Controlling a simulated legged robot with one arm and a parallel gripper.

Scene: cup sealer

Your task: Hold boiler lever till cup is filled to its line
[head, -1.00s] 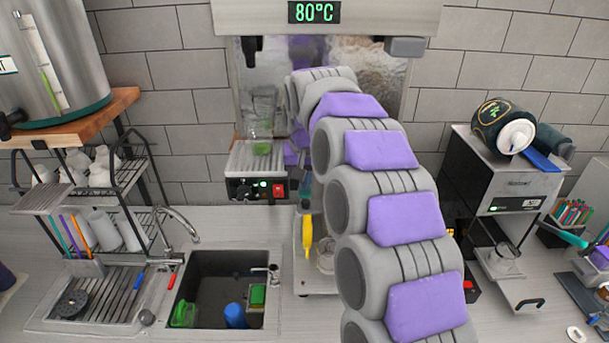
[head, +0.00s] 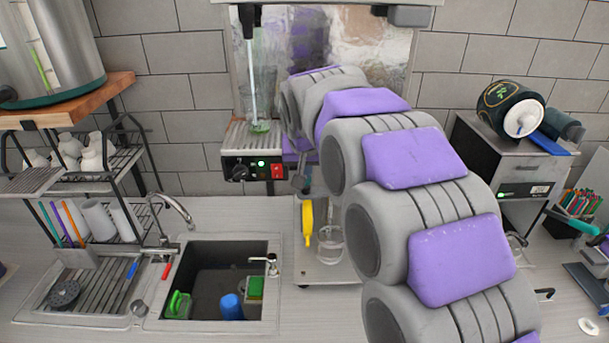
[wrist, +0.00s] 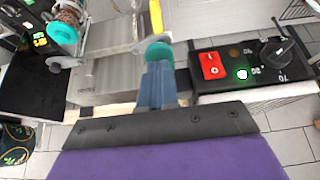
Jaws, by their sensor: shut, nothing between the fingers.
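The boiler's dark spout (head: 247,18) is at the upper left of the machine, and a pale stream runs down from it. A clear cup (head: 262,92) with green near its base stands below on the ribbed tray (head: 238,137). Its fill line and liquid level are too unclear to read. I cannot make out the boiler lever. The boiler's control panel (wrist: 250,67) has a red switch, a lit green light and a black knob. My gripper (wrist: 158,52) is shut and empty, beside the panel and apart from the cup. My arm hides part of the boiler.
A yellow object (head: 307,222) and an empty-looking clear cup (head: 331,245) are on a plate below the boiler. A sink (head: 215,282) is at lower left, a cup rack (head: 70,165) at left, and a sealing machine (head: 500,150) at right.

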